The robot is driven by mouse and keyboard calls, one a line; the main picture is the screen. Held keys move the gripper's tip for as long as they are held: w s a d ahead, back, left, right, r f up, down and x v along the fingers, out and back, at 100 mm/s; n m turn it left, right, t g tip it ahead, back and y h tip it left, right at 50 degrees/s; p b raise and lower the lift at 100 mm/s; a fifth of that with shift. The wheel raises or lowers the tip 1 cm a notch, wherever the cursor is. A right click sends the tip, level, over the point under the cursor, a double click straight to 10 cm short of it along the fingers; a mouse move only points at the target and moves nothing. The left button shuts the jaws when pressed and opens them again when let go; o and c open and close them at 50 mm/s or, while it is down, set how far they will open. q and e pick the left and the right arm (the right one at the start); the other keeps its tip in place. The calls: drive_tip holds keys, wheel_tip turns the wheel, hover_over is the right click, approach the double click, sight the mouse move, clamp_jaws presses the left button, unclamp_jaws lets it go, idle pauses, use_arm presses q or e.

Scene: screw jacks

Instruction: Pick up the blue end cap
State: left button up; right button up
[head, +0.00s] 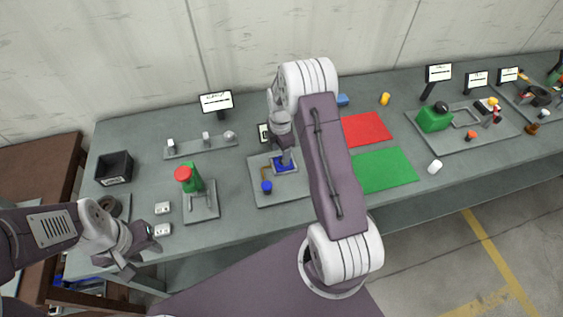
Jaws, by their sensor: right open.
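A small blue cylinder (266,187), which looks like a blue end cap, stands near the front left of a grey plate (268,199). Another small blue piece (342,100) lies further back, just right of my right arm; I cannot tell its exact shape. My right gripper (285,158) points down over a blue square (287,167) on the grey plate, behind and right of the blue cylinder. It is open, and its fingertips are small in view. My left gripper (128,262) is at the table's front left edge, away from both blue pieces; its jaws are unclear.
A green jack with a red top (190,179) stands left of the grey plate. A black bin (114,168) is at the far left. Red (366,129) and green (384,169) mats lie to the right, with yellow (385,99) and white (435,167) caps nearby. My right arm hides the table's middle.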

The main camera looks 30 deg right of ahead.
drive_tip(key=f, duration=0.1)
drive_tip(key=d+f, duration=0.1)
drive_tip(key=f+p, duration=0.1)
drive_tip(key=f, duration=0.1)
drive_tip(key=shift+s+d, duration=0.2)
drive_tip(key=shift+s, duration=0.2)
drive_tip(key=shift+w+a+f, duration=0.1)
drive_tip(key=shift+f, duration=0.05)
drive_tip(key=shift+w+a, duration=0.1)
drive_tip(key=shift+a, duration=0.15)
drive_tip(key=shift+c, duration=0.5)
drive_tip(key=shift+d, duration=0.15)
clamp_jaws()
use_arm(q)
drive_tip(key=shift+s+d+r, duration=0.15)
drive_tip(key=shift+d+r, duration=0.1)
drive_tip(key=shift+r, duration=0.55)
